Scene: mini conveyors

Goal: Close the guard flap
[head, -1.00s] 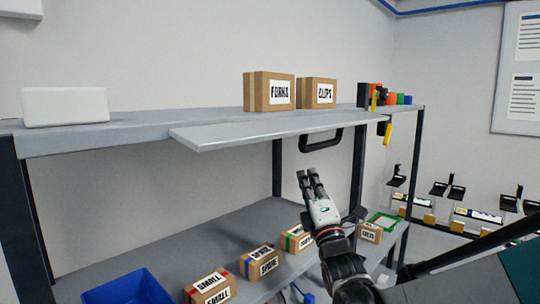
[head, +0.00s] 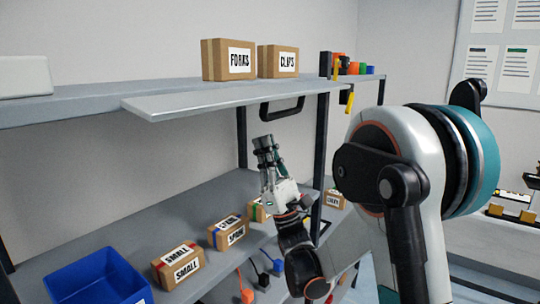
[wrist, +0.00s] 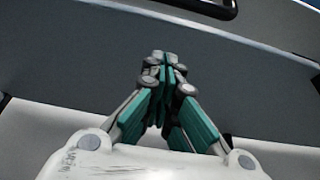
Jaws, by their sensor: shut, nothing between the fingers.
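The guard flap (head: 190,102) is a light grey panel along the front of the upper shelf, sticking out nearly level. Its black handle (head: 282,112) hangs at the right part of its front edge. My gripper (head: 264,140) is below the flap and handle in the head view, fingers pointing up, and appears apart from both. In the wrist view my gripper (wrist: 164,60) has its fingers together and empty. A broad dark grey surface, likely the flap's underside (wrist: 80,60), fills the background, with a black handle (wrist: 205,8) at the top edge.
Cartons (head: 228,62) stand on the upper shelf (head: 60,108). On the lower shelf (head: 130,222) are a blue bin (head: 95,275) and several labelled boxes (head: 180,264). A dark post (head: 321,160) stands right of my gripper. The space left of the gripper, between the shelves, is free.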

